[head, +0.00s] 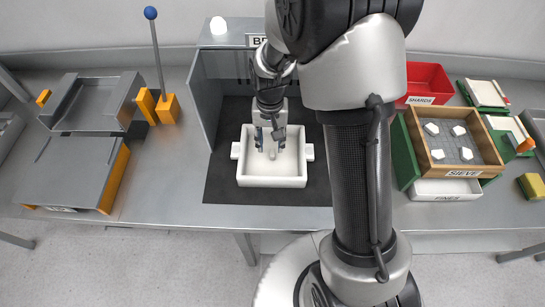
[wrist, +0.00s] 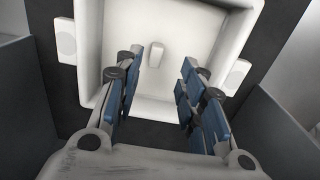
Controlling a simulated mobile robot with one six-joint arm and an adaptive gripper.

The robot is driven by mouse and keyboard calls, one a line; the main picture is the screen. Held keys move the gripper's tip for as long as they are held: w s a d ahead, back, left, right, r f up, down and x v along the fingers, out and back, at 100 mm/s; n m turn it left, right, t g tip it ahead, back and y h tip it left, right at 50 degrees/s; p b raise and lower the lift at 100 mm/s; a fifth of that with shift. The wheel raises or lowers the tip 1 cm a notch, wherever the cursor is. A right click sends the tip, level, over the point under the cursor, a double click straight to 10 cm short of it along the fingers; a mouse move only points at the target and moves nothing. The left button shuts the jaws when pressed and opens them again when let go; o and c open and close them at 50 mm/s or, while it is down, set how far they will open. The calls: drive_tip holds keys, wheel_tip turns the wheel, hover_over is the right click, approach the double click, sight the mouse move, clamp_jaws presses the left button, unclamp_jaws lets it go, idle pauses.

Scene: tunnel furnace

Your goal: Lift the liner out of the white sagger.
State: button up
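The white sagger (head: 272,182) is an open square box with a lug on each side, standing on a dark mat in the head view. Its wall also shows in the wrist view (wrist: 88,48). Inside, a small upright white tab (wrist: 156,54) rises from the pale floor. The liner (wrist: 180,38) seems to be that floor piece, but its edge cannot be told from the sagger. My gripper (head: 270,147) is open and points down over the sagger. In the wrist view its blue-padded fingers (wrist: 158,82) are wide apart with nothing between them.
Grey panels (head: 203,95) flank the dark mat (head: 222,180). A grey stand (head: 80,165) and a blue-topped lever (head: 151,14) are at left. A sieve box (head: 475,172), fines drawer (head: 447,190) and red shards bin (head: 428,80) are at right.

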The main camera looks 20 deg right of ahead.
sight(272, 152)
drive_tip(key=f, duration=0.1)
drive_tip(key=f+b, duration=0.1)
drive_tip(key=f, duration=0.2)
drive_tip(key=shift+s+d+f+b, duration=0.1)
drive_tip(key=shift+d+f+b, duration=0.15)
drive_tip(key=shift+f+b, duration=0.15)
drive_tip(key=shift+r, duration=0.1)
drive_tip(key=shift+c, duration=0.3)
clamp_jaws()
